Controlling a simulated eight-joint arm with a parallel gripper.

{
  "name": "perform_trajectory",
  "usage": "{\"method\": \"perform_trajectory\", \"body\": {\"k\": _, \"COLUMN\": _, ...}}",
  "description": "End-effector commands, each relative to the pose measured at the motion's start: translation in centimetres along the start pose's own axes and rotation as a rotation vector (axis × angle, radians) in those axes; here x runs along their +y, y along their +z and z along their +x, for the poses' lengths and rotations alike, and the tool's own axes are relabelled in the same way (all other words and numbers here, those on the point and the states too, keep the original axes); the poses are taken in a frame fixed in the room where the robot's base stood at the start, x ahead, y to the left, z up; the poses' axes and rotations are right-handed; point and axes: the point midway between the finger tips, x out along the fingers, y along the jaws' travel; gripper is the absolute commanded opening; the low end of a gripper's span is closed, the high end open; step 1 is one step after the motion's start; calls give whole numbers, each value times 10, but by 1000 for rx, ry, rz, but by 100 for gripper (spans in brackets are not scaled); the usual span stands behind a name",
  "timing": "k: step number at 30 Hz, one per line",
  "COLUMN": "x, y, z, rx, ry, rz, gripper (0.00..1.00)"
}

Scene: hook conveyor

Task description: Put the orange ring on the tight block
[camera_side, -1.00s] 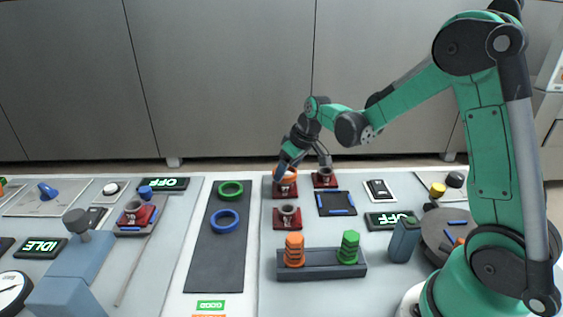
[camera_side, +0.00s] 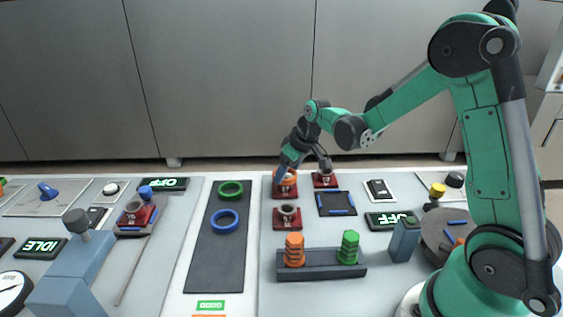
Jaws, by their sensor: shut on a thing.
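The orange ring (camera_side: 289,180) is at the back-left red block (camera_side: 284,193), low around the top of its post. My gripper (camera_side: 303,165) is over that block, its fingers reaching down at the ring, and is shut on it. Two more red blocks with grey posts stand near: one at the back right (camera_side: 325,181) and one in front (camera_side: 287,223). The markings on the blocks are too small to read, so I cannot tell which is the tight one. The fingers partly hide the ring and post.
A dark strip (camera_side: 215,265) at left bears a green ring (camera_side: 231,190) and a blue ring (camera_side: 225,220). A rack (camera_side: 322,272) in front holds stacks of orange and green rings. A dark tray (camera_side: 337,203) lies right of the blocks.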

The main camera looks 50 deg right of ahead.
Motion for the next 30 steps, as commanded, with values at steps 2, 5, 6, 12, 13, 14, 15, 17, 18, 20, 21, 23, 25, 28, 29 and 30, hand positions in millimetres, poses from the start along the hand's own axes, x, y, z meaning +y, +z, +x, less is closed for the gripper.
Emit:
{"method": "perform_trajectory", "body": {"k": 2, "x": 0, "y": 0, "z": 0, "rx": 0, "ry": 0, "rz": 0, "gripper": 15}}
{"method": "perform_trajectory", "body": {"k": 5, "x": 0, "y": 0, "z": 0, "rx": 0, "ry": 0, "rz": 0, "gripper": 15}}
{"method": "perform_trajectory", "body": {"k": 6, "x": 0, "y": 0, "z": 0, "rx": 0, "ry": 0, "rz": 0, "gripper": 15}}
{"method": "perform_trajectory", "body": {"k": 12, "x": 0, "y": 0, "z": 1, "rx": 0, "ry": 0, "rz": 0, "gripper": 15}}
{"method": "perform_trajectory", "body": {"k": 13, "x": 0, "y": 0, "z": 2, "rx": 0, "ry": 0, "rz": 0, "gripper": 15}}
{"method": "perform_trajectory", "body": {"k": 14, "x": 0, "y": 1, "z": 2, "rx": 0, "ry": 0, "rz": 0, "gripper": 15}}
{"method": "perform_trajectory", "body": {"k": 15, "x": 0, "y": 1, "z": 2, "rx": 0, "ry": 0, "rz": 0, "gripper": 15}}
{"method": "perform_trajectory", "body": {"k": 17, "x": 0, "y": 1, "z": 3, "rx": 0, "ry": 0, "rz": 0, "gripper": 15}}
{"method": "perform_trajectory", "body": {"k": 18, "x": 0, "y": 2, "z": 4, "rx": 0, "ry": 0, "rz": 0, "gripper": 15}}
{"method": "perform_trajectory", "body": {"k": 20, "x": 0, "y": 2, "z": 5, "rx": 0, "ry": 0, "rz": 0, "gripper": 15}}
{"method": "perform_trajectory", "body": {"k": 21, "x": 0, "y": 2, "z": 5, "rx": 0, "ry": 0, "rz": 0, "gripper": 15}}
{"method": "perform_trajectory", "body": {"k": 23, "x": 0, "y": 2, "z": 6, "rx": 0, "ry": 0, "rz": 0, "gripper": 15}}
{"method": "perform_trajectory", "body": {"k": 25, "x": 0, "y": 3, "z": 7, "rx": 0, "ry": 0, "rz": 0, "gripper": 15}}
{"method": "perform_trajectory", "body": {"k": 28, "x": 0, "y": 3, "z": 8, "rx": 0, "ry": 0, "rz": 0, "gripper": 15}}
{"method": "perform_trajectory", "body": {"k": 29, "x": 0, "y": 4, "z": 9, "rx": 0, "ry": 0, "rz": 0, "gripper": 15}}
{"method": "perform_trajectory", "body": {"k": 30, "x": 0, "y": 4, "z": 10, "rx": 0, "ry": 0, "rz": 0, "gripper": 15}}
